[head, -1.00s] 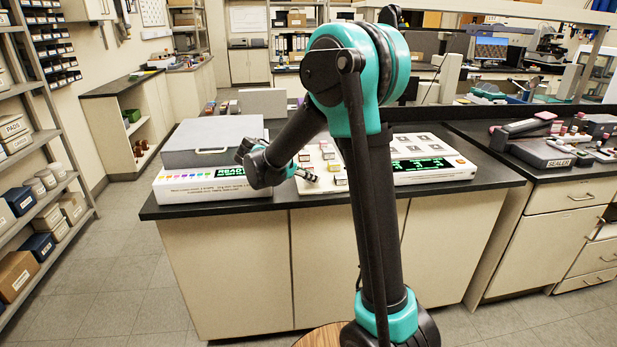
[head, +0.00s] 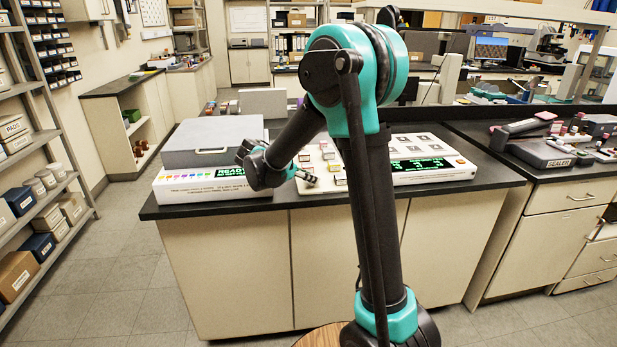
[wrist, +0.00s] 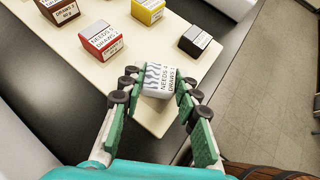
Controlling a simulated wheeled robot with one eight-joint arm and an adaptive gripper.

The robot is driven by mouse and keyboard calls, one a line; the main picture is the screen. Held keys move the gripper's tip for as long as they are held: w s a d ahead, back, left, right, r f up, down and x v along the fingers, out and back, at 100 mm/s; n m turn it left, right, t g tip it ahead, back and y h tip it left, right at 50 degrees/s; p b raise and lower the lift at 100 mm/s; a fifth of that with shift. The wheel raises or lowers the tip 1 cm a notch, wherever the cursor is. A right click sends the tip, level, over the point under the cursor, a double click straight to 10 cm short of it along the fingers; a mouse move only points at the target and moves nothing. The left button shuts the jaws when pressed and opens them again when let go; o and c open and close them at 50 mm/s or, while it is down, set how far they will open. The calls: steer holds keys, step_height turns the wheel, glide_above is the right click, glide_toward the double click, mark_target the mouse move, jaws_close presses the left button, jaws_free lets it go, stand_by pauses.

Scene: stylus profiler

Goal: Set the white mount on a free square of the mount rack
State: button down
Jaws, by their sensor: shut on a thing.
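The white mount (wrist: 157,82) is a small cube with a striped patch and a printed label on top. My gripper (wrist: 153,88) is shut on it, with a finger on either side, at the near corner of the pale mount rack (wrist: 120,75). Whether its underside touches the rack cannot be told. A red mount (wrist: 101,40), a black mount (wrist: 195,40), a yellow mount (wrist: 148,11) and a brown mount (wrist: 57,12) sit on the rack beyond it. In the head view my gripper (head: 308,179) is low over the rack, and the white mount cannot be made out.
A white unit with a READY display (head: 205,190) and a grey lid (head: 212,142) stands left of the rack. A white panel with green-lit displays (head: 435,170) stands to its right. The dark bench edge (head: 350,201) runs along the front.

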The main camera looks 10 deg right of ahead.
steer(key=shift+f, duration=0.5)
stand_by(0.4)
steer(key=c, duration=1)
jaws_free()
steer(key=shift+c, duration=0.2)
steer(key=shift+c, duration=0.4)
steer(key=shift+v, duration=3.5)
